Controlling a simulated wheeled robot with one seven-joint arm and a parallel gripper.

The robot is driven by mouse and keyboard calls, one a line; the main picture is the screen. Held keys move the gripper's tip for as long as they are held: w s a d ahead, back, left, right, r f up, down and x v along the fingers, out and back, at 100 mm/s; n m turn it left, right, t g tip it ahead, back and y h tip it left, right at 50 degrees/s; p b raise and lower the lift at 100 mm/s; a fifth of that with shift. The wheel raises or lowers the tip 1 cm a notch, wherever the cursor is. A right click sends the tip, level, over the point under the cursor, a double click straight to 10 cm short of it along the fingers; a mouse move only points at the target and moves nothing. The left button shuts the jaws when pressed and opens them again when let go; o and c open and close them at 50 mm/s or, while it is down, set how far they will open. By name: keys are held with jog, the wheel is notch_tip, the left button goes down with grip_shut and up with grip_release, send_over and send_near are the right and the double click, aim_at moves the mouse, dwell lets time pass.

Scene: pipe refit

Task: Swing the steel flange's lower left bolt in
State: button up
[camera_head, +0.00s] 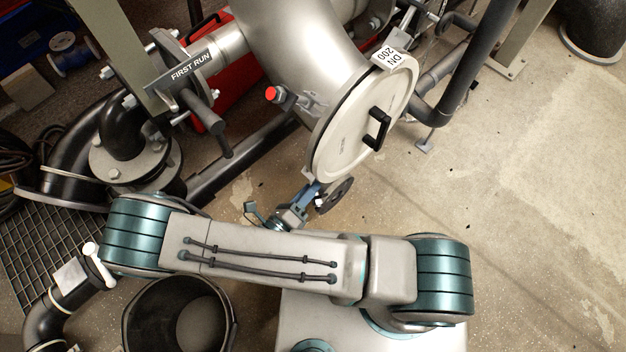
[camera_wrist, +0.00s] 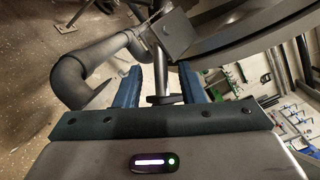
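The steel flange is a round grey cover (camera_head: 351,132) with a black handle (camera_head: 376,129), on the end of a large steel elbow pipe (camera_head: 275,40). Its rim also shows in the wrist view (camera_wrist: 245,38). My gripper (camera_head: 313,188) is at the flange's lower edge. In the wrist view my gripper's blue fingers (camera_wrist: 161,84) stand apart, on either side of a steel bolt (camera_wrist: 158,72) with a dark nut (camera_wrist: 163,99). I see no clear contact with the bolt. The bolt sits near a square lug plate (camera_wrist: 174,32). In the head view the bolt is mostly hidden.
A red-ended bolt (camera_head: 272,94) sticks out at the flange's upper left. A dark disc (camera_head: 335,195) is beside my gripper. A black bucket (camera_head: 180,318) stands at lower left. Black pipes (camera_head: 125,140) fill the left.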

jog(key=shift+w+d, duration=0.2)
